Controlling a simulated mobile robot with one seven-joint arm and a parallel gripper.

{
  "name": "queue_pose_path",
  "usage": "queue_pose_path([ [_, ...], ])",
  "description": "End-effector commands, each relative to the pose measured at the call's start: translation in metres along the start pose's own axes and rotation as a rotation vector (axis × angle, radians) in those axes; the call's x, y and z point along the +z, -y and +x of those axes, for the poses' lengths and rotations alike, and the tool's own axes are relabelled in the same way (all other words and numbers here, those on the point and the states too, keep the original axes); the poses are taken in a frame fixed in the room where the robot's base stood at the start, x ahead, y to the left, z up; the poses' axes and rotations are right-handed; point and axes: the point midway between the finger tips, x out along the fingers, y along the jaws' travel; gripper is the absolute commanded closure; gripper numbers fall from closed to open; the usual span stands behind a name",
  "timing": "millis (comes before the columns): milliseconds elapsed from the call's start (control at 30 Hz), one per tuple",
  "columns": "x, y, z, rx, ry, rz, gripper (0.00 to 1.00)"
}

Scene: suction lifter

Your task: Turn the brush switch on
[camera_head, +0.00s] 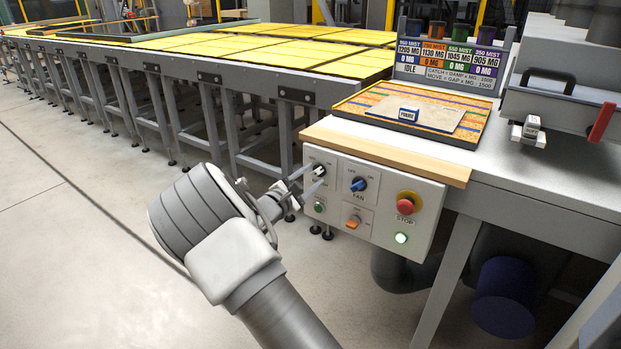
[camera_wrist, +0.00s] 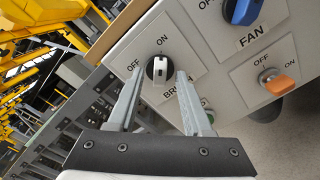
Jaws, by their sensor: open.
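The brush switch (camera_head: 319,170) is a black knob with a white grip at the upper left of the grey control panel (camera_head: 383,232). In the wrist view the brush switch (camera_wrist: 158,71) shows close up, with OFF to its left and ON above it. Its white grip stands roughly upright in that picture; I cannot tell for sure which label it points to. My gripper (camera_head: 305,179) is at the panel's left end. In the wrist view my gripper (camera_wrist: 159,76) is open, one finger on each side of the knob, with gaps visible. The BRUSH label is partly hidden by the right finger.
The panel also carries a blue FAN knob (camera_head: 358,184), an orange switch (camera_head: 353,222), a red STOP button (camera_head: 406,204), a green button (camera_head: 319,207) and a lit button (camera_head: 401,238). A wooden edge (camera_head: 388,152) overhangs the panel. Floor is clear at left.

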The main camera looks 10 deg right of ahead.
Motion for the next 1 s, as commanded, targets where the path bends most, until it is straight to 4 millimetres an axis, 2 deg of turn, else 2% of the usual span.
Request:
queue_pose_path([
  [167, 0.0, -0.002, -0.018, 0.002, -0.002, 0.0, 0.5],
  [700, 0.001, -0.002, -0.143, 0.001, -0.003, -0.001, 0.5],
  [833, 0.0, -0.001, -0.161, 0.001, -0.002, 0.0, 0.5],
  [1000, 0.0, 0.0, -0.173, 0.0, -0.002, 0.0, 0.5],
])
